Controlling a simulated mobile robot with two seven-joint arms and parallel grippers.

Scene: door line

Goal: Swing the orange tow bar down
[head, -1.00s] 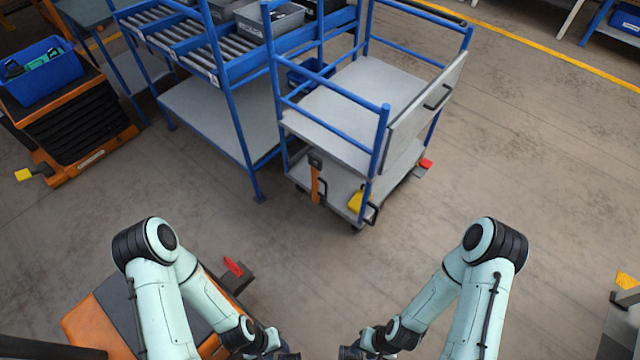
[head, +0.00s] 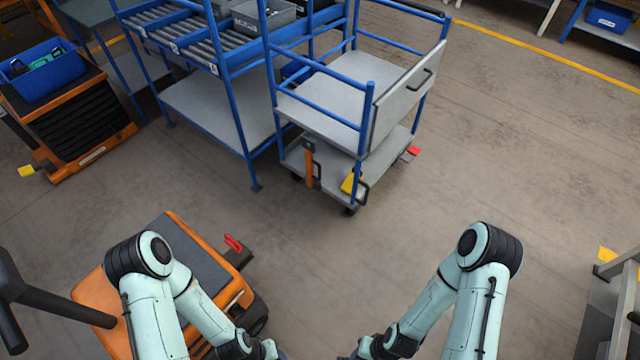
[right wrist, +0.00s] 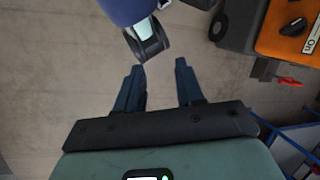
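The orange tow bar (head: 309,166) stands upright against the near end of the blue and grey trolley (head: 340,130), in the head view. Its top meets a dark bracket (head: 308,145) near the lower deck. It is well ahead of both my arms and apart from them. My right gripper (right wrist: 158,72) is open and empty above bare floor in the right wrist view. In the head view only its wrist shows at the bottom edge. My left arm also reaches the bottom edge, and its fingers cannot be made out.
A yellow block (head: 349,183) and a red pedal (head: 413,151) are low on the trolley. A blue roller rack (head: 225,75) stands left of it. An orange vehicle (head: 180,228) with a red handle is close at left. A grey frame (head: 625,270) is at right. Floor between is clear.

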